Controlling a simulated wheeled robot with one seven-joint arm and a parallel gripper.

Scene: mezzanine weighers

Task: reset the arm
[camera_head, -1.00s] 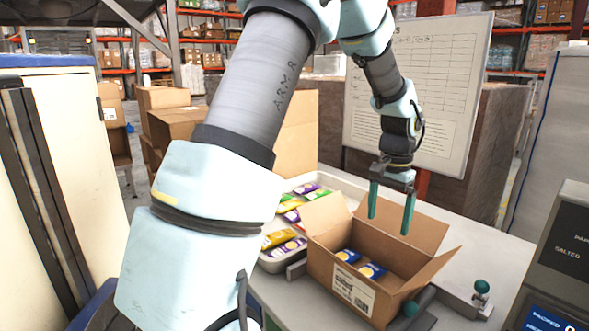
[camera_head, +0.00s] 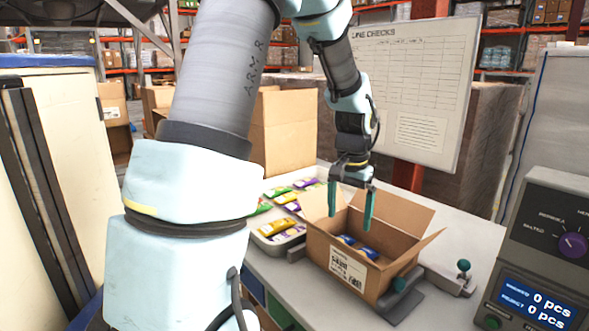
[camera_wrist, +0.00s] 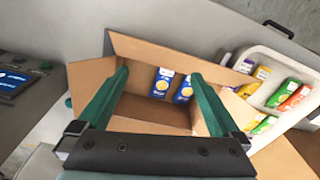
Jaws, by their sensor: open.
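My gripper (camera_head: 351,203) is open, with two green fingers pointing down over the open cardboard box (camera_head: 375,283). Nothing is between the fingers. In the wrist view the fingers (camera_wrist: 155,105) frame the box (camera_wrist: 150,116), whose flaps are spread. Two blue packets (camera_wrist: 162,82) with yellow marks lie inside the box, apart from the fingers. My arm reaches up and over from the left of the head view.
A pale tray (camera_head: 268,238) of colourful packets stands left of the box. A weigher with a display (camera_head: 535,302) is at right. A whiteboard (camera_head: 415,95) and cardboard boxes (camera_head: 284,132) stand behind. The counter (camera_head: 285,290) has bare room in front.

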